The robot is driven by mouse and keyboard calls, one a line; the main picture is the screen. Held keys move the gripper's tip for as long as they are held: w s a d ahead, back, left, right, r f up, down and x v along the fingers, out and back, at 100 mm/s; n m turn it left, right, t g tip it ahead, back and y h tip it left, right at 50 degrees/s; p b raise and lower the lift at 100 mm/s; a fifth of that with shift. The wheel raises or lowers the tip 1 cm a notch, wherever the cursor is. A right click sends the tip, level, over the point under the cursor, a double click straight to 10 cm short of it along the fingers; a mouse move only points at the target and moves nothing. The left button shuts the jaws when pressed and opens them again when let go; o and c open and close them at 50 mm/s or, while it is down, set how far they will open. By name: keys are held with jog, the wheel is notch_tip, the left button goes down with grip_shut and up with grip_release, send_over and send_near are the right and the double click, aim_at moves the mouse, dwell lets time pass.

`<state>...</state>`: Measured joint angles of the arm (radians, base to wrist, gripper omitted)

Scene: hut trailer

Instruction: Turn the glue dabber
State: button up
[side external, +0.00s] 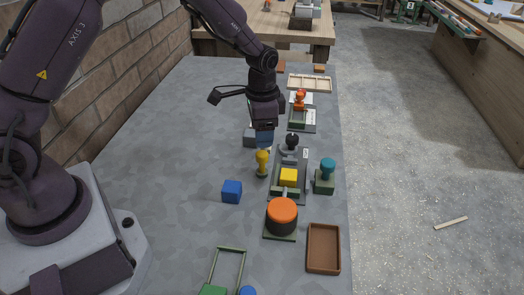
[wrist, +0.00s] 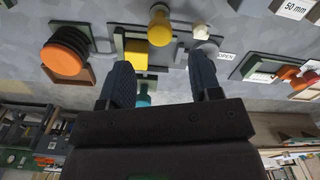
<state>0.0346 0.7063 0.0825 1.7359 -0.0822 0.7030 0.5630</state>
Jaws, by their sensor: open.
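No label I can read says which thing is the glue dabber. One candidate is a yellow knobbed piece (side external: 262,163) standing upright on the table; a yellow round knob also shows in the wrist view (wrist: 158,28). The other is a teal round-topped piece (side external: 327,164) on a dark green block, partly hidden behind my gripper in the wrist view (wrist: 143,96). My gripper (side external: 258,138) hangs above the table, beyond the yellow knobbed piece. Its fingers (wrist: 162,78) are apart, with nothing held between them.
A yellow cube (side external: 289,175) sits on a grey fixture beside a black knob (side external: 291,141). Nearer are an orange-topped black round knob (side external: 282,211), a brown tray (side external: 311,267) and a blue cube (side external: 232,191). An orange-handled fixture (side external: 299,100) stands farther back. The table's left side is clear.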

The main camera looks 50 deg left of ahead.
aim_at(262, 153)
notch_tip(262, 153, down, 6)
jog(key=shift+f, duration=0.25)
grip_shut()
